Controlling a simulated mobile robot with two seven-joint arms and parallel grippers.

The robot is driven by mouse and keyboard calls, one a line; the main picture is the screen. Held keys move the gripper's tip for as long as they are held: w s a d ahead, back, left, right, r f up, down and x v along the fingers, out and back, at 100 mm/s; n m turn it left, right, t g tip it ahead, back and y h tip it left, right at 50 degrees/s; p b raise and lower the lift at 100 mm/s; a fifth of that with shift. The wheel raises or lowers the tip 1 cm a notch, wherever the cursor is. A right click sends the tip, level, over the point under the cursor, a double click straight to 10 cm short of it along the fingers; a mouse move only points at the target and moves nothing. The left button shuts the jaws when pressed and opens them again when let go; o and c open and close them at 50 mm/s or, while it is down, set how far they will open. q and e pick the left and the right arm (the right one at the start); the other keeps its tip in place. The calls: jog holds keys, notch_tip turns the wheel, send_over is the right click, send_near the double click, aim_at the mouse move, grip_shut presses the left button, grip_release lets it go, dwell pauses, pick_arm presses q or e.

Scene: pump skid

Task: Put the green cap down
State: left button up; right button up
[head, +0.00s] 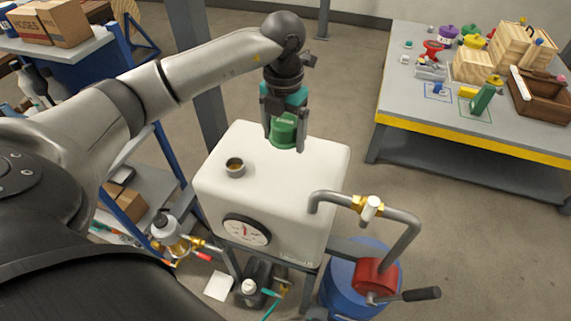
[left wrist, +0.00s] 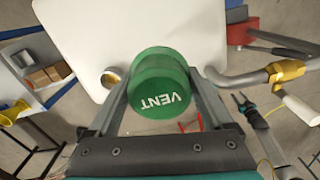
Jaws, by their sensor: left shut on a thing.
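The green cap (head: 283,130) is between the fingers of my left gripper (head: 284,138), over the far right part of the white tank (head: 240,205). In the left wrist view the cap (left wrist: 160,85) shows the word VENT, with a finger on each side. The left gripper (left wrist: 160,100) is shut on it. I cannot tell whether the cap touches the tank top. The open filler neck (head: 235,167) stands uncovered on the tank top, left of the cap; it also shows in the left wrist view (left wrist: 112,78).
A bent grey pipe (head: 405,235) with a brass valve rises at the tank's right front, near a red pump (head: 375,278). A gauge (head: 246,230) is on the tank front. A cluttered table (head: 400,100) stands at back right. The tank top's middle is clear.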

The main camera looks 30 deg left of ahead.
aim_at(284, 176)
pick_arm(q)
notch_tip(284, 176, down, 10)
jog(key=shift+r, duration=0.1)
dwell(0.4)
jog(key=shift+f, duration=0.25)
jog(key=o, duration=1.3)
jog(key=shift+r, duration=0.1)
jog(key=shift+r, duration=0.1)
notch_tip(284, 176, up, 12)
jog(key=shift+d+r, duration=0.1)
